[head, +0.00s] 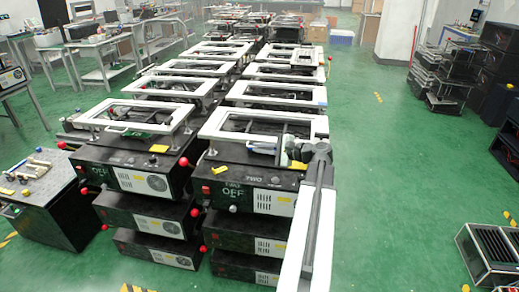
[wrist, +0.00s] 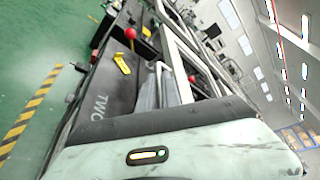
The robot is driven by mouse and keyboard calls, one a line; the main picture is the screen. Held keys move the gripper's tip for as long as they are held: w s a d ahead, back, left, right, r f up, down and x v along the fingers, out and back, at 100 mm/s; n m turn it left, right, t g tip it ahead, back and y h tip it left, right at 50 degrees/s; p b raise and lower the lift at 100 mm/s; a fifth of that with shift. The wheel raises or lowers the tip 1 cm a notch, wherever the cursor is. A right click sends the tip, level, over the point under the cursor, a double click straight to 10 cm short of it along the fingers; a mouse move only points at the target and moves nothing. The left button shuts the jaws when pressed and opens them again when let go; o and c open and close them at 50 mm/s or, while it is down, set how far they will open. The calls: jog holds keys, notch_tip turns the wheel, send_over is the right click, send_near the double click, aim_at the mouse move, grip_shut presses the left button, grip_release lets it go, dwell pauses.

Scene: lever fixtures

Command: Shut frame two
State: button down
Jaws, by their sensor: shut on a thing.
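Frame two is a white rectangular frame (head: 225,136) raised above the black box (head: 222,172) marked TWO and OFF, in the middle of the head view. It also shows in the wrist view as pale bars (wrist: 178,62) running up from my gripper. My gripper (head: 284,152) is at the front right part of frame two and is shut on it.
A similar white frame (head: 135,113) on a black box stands close on the left, with more rows behind. Red knobs (head: 183,162) and a yellow tag (head: 224,168) are nearby. Green floor is clear to the right (head: 400,180). A dark rack (head: 490,258) stands at the lower right.

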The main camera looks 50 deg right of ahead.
jog(key=shift+s+f, duration=0.1)
dwell(0.3)
notch_tip(320, 180, up, 2)
jog(key=shift+r+p, duration=0.2)
jog(key=shift+p, duration=1)
jog(key=shift+f, duration=0.15)
jog(key=c, duration=1.8)
grip_release()
jog(key=p+v, duration=0.1)
jog(key=v, duration=0.6)
jog(key=shift+s+d, duration=0.1)
jog(key=shift+s, duration=0.2)
